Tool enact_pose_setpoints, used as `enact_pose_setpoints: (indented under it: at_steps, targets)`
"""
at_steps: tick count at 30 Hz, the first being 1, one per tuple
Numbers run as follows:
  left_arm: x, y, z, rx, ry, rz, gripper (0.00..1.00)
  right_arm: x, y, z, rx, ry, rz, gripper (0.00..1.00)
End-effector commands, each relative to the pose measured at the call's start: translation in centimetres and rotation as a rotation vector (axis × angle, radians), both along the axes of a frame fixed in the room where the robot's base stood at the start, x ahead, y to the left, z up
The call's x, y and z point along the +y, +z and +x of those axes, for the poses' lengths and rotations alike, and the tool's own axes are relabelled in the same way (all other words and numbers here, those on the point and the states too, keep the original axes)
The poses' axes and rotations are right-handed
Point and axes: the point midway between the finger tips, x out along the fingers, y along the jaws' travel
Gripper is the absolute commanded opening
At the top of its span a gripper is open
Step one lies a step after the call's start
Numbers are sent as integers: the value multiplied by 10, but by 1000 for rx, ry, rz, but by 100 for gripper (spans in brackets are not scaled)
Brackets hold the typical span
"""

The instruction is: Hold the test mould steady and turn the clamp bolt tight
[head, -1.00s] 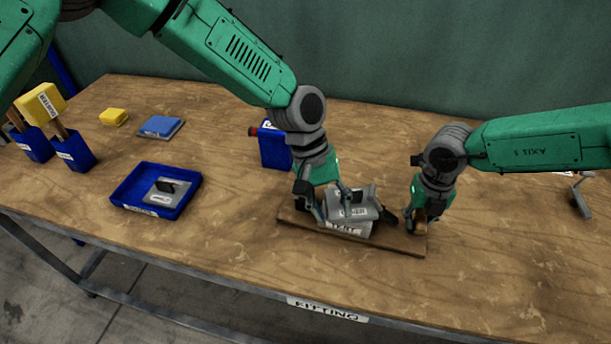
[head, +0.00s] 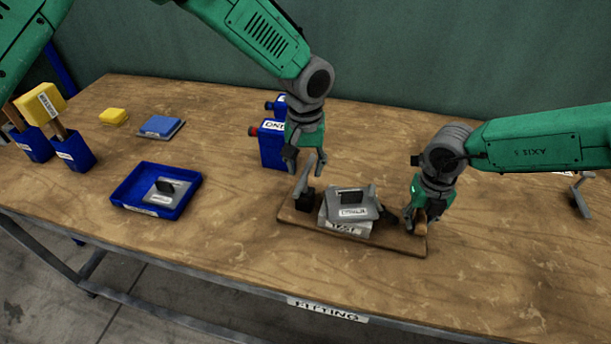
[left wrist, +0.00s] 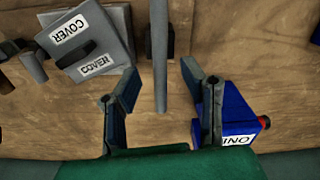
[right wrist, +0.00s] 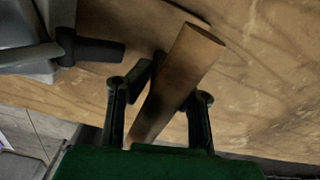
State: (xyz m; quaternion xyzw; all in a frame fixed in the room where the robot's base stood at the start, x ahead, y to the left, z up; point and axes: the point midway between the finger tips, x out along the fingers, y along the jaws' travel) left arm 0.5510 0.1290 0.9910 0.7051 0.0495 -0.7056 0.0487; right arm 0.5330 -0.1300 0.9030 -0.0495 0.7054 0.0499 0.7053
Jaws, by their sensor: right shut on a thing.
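The grey test mould (head: 345,228) sits on a brown wooden board (head: 405,246), topped by a grey cover plate (head: 368,208) with a dark handle. A grey lever (head: 306,177) with a dark base stands raised at the board's left end; I cannot make out a separate clamp bolt. My left gripper (head: 306,163) is open at the lever's upper end. In the left wrist view, the lever (left wrist: 159,55) shows between the spread fingers, apart from them. My right gripper (head: 421,214) is shut on a brown wooden piece (right wrist: 190,60) at the board's right end.
A blue tray (head: 125,192) with a grey plate is to the left. Yellow-headed tools in blue holders (head: 75,155) stand at far left. The table front is clear.

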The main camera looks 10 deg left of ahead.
Motion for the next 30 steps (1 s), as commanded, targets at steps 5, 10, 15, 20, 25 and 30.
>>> enact_pose_setpoints:
  at_steps: [5, 10, 15, 20, 25, 30]
  targets:
    - [0, -28, 0, 2, -1, 0, 37, 0, -3, -3, 6, 1, -2, 0]
    - [0, -47, 0, 0, 0, 0, 37, 0, -3, -3, 7, 1, -2, 0]
    - [0, -57, 0, 0, 0, -1, 37, 0, -3, -3, 7, 1, -2, 0]
    - [0, -60, 0, -1, 0, -1, 37, 0, -3, -3, 7, 1, -2, 0]
    - [0, -60, 0, -1, 0, -1, 37, 0, -3, -3, 7, 1, -2, 0]
    - [0, -60, 0, -1, 0, -1, 0, 0, -3, -3, 7, 1, -2, 0]
